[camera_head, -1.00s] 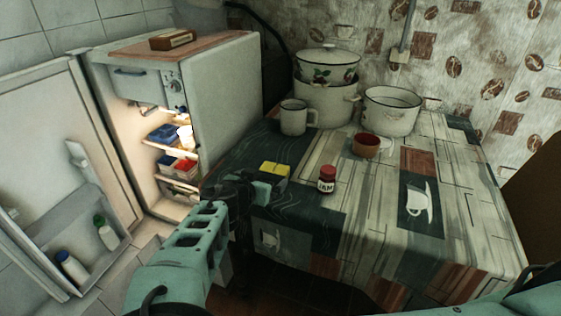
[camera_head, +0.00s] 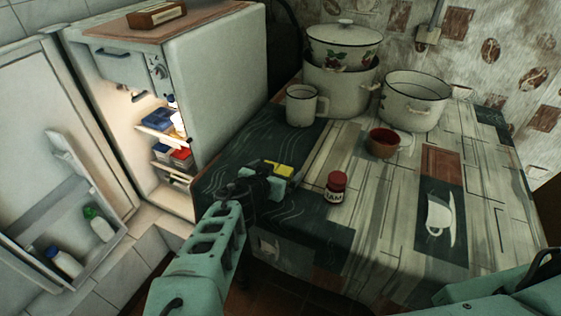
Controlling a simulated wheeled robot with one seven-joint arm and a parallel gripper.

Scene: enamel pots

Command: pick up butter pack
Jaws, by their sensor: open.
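The butter pack (camera_head: 284,168) is a small yellow block on the table's left part. My gripper (camera_head: 272,175) is at the near side of it and covers part of it from this view. The jaws are open. The fingertips are small and dark here, and I cannot tell whether the pack lies between them or just beyond them.
A jam jar (camera_head: 336,187) with a red lid stands close to the right of my gripper. An open fridge (camera_head: 215,85) is at the left.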

